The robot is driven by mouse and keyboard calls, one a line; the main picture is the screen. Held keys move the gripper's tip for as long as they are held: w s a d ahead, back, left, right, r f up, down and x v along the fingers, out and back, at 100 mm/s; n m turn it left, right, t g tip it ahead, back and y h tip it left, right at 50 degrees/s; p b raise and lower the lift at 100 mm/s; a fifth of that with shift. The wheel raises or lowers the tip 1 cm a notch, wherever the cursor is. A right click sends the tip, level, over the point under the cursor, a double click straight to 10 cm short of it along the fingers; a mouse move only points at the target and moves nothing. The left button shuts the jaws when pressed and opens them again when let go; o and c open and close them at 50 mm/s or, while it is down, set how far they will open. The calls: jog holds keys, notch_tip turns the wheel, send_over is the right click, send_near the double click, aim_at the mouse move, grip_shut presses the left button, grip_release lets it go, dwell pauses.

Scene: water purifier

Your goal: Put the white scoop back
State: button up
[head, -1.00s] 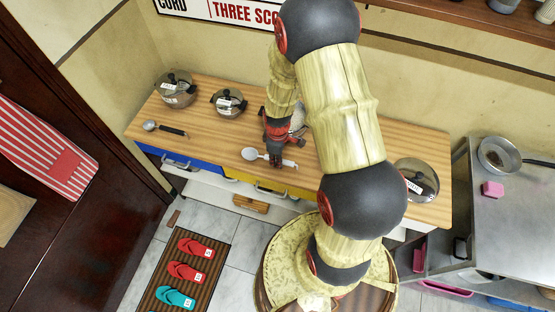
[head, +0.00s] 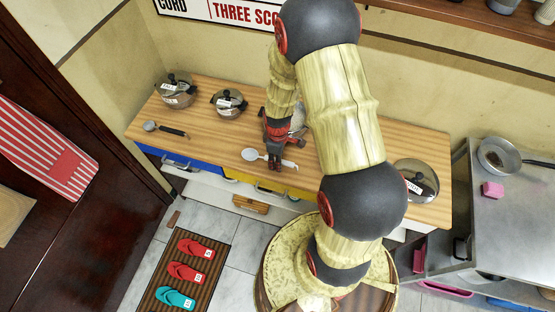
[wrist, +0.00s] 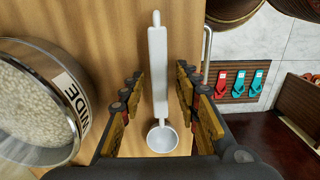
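The white scoop (head: 250,154) lies on the wooden counter near its front edge, its handle pointing right in the head view. In the wrist view the scoop (wrist: 158,80) runs lengthwise between my fingers, with its round bowl at the near end. My gripper (head: 274,166) points down over the handle. In the wrist view my gripper (wrist: 157,105) is open, with visible gaps between the scoop and the fingers on both sides. Whether the fingertips touch the counter cannot be told.
A pot labelled WIDE (wrist: 50,100), holding white grains, stands beside the fingers. Two lidded pots (head: 175,90) (head: 229,103) and a dark-handled spoon (head: 166,130) are at the counter's left. Another lidded pot (head: 416,180) stands right. Blue and yellow drawers (head: 190,161) lie below the front edge.

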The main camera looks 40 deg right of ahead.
jog(key=s+a+r+m+t+p, duration=0.1)
jog(key=a+r+m, duration=0.15)
jog(key=r, duration=1.15)
jog(key=a+r+m+t+p, duration=0.1)
jog(key=a+r+t, duration=0.15)
jog(key=r, duration=1.25)
jog(key=s+a+r+m+t, duration=0.1)
jog(key=s+a+r+m, duration=0.1)
jog(key=s+r, duration=0.3)
jog(key=s+a+r+m+t, duration=0.1)
jog(key=s+a+r+m, duration=0.1)
jog(key=s+a+r, duration=0.3)
jog(key=v, duration=0.3)
notch_tip(320, 180, down, 4)
jog(key=b, duration=0.4)
jog(key=shift+w+f, duration=0.1)
jog(key=shift+f, duration=0.15)
